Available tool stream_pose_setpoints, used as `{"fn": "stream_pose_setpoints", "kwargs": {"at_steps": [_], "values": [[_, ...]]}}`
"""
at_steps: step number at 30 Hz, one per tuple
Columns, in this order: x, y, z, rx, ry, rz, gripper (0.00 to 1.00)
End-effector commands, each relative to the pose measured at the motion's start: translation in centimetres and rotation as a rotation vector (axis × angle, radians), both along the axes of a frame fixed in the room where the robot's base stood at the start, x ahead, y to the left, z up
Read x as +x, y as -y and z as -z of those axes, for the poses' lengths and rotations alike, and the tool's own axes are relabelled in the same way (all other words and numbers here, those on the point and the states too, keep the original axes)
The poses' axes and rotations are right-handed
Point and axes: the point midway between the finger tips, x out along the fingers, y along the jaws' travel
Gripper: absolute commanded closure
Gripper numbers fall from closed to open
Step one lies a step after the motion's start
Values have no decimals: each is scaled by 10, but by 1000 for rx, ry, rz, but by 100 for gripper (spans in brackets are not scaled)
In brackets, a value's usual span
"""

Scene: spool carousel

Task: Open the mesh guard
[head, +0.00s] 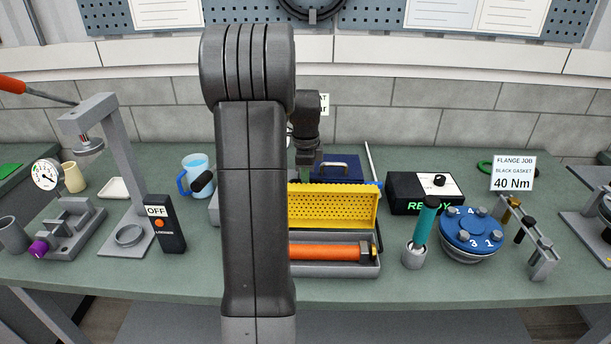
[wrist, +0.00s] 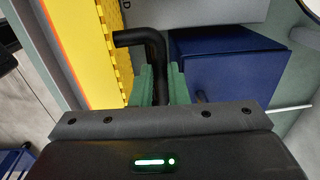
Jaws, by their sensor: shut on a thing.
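The yellow mesh guard (head: 340,207) stands raised along the back of a grey box (head: 335,267), with its perforated face toward the head camera. An orange cylinder (head: 325,252) lies uncovered in the box. In the wrist view the guard (wrist: 82,50) fills the left side. My gripper (wrist: 160,82) is shut on a black bent rod (wrist: 153,42) between its green pads. The rod's bent end reaches over the guard's edge; I cannot tell how it joins the guard. My own arm hides the left part of the guard and box in the head view.
A blue box (head: 340,168) with a handle stands behind the guard. A black READY unit (head: 425,192), a teal-handled tool (head: 426,222) and a blue flange (head: 472,230) stand to the right. A blue mug (head: 195,174) and an OFF switch box (head: 165,225) are to the left.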

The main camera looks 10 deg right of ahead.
Motion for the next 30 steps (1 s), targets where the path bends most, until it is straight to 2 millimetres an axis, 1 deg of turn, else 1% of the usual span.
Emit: {"fn": "stream_pose_setpoints", "kwargs": {"at_steps": [1,2,3,6,14,17,19,23,30], "values": [[4,2,-6,-7,19,0,100],[5,2,-6,-7,19,0,100],[5,2,-7,-7,19,0,82],[4,1,-6,-6,17,0,64],[2,1,-4,-4,10,0,64],[2,1,-8,-4,10,0,64],[2,1,-15,-4,11,0,64],[1,0,-39,-5,14,0,64],[-3,-1,-95,-5,15,0,64]]}}
